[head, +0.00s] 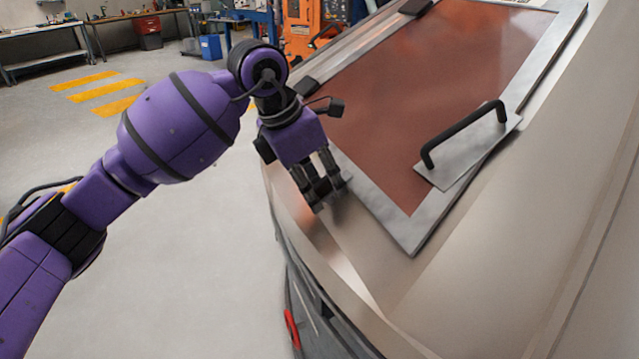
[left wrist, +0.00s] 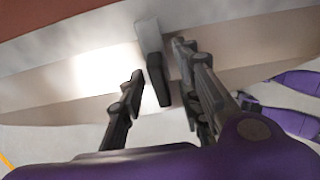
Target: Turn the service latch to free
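In the left wrist view a small latch (left wrist: 155,62) shows, with a grey upper block and a dark lower end. I take it for the service latch. It stands on the beige edge of the machine housing (head: 480,270). My left gripper (head: 326,196) is over the housing's near left edge, fingers pointing down. In the left wrist view the left gripper (left wrist: 160,68) is open, with one finger on each side of the latch. A gap shows on the left side; I cannot tell whether the right finger touches it. In the head view the gripper mostly hides the latch. My right gripper is not in view.
A reddish-brown panel (head: 430,90) in a grey metal frame, with a black handle (head: 462,135), lies on the housing right of the gripper. A red part (head: 292,328) shows on the housing's side below. The floor (head: 190,270) at left is clear.

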